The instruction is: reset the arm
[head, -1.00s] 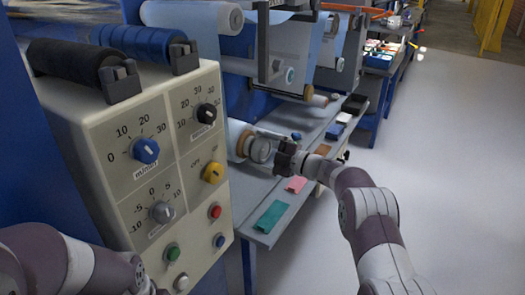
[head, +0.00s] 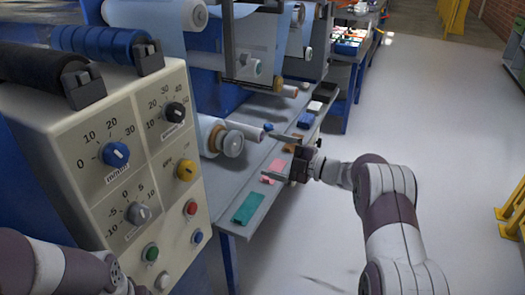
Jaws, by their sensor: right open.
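My right gripper (head: 272,156) is open and empty. It is held over the grey shelf of the film machine, to the right of the film roller end (head: 229,142) and apart from it. My right arm (head: 385,195) comes in from the lower right over the floor. My left arm (head: 60,268) shows at the lower left, in front of the control panel (head: 100,130). The left gripper itself is not clearly seen there.
The grey shelf (head: 232,188) holds a green piece (head: 248,207), a pink piece (head: 273,171) and other small coloured items. Film rollers hang above it. The floor (head: 440,110) on the right is open, with yellow railing (head: 511,220) at the right edge.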

